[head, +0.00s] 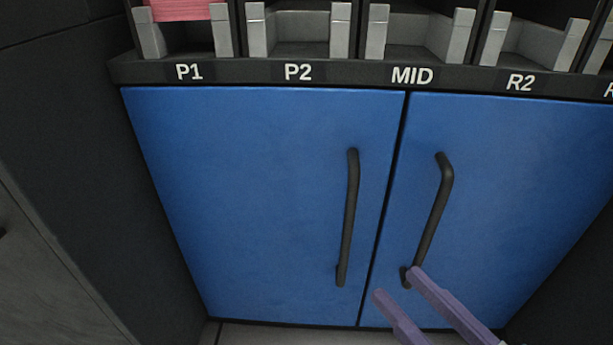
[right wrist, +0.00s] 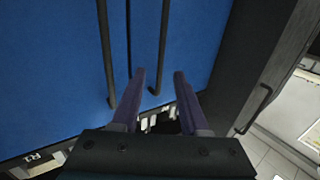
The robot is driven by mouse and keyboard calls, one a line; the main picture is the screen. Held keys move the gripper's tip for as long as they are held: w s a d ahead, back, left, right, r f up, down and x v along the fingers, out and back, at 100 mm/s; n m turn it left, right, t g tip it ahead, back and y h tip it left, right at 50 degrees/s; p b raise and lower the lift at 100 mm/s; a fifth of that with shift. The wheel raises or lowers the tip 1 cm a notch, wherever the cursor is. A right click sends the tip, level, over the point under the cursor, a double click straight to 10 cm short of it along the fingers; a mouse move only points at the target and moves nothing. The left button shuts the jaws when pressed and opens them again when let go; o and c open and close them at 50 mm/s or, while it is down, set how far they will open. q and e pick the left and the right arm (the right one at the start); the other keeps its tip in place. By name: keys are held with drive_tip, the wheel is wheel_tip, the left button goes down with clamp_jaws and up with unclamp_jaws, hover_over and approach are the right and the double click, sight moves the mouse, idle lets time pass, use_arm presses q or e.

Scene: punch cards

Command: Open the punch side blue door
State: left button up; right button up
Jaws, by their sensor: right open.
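The punch side blue door (head: 240,200) is shut, below the P1 and P2 labels. Its black bar handle (head: 348,220) stands upright near the door's right edge. My right gripper (head: 397,281) has purple fingers, open and empty, in front of the doors at the lower right of this handle in the head view. In the right wrist view, which looks turned around, my open fingers (right wrist: 159,74) point at the doors. One handle (right wrist: 162,45) appears in the gap between them, not gripped; the depth between is unclear. My left gripper is not in view.
The second blue door (head: 510,200) is also shut, with its own black handle (head: 435,210); a purple finger overlaps that handle's lower end. Grey card slots (head: 300,35) run above the doors, with pink cards (head: 187,9) in P1. A dark side wall (head: 80,150) stands at left.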

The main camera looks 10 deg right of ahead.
sight(350, 236)
drive_tip(key=b+x, duration=0.4)
drive_tip(key=x, duration=0.5)
drive_tip(key=shift+s, duration=0.1)
clamp_jaws()
idle(1.1)
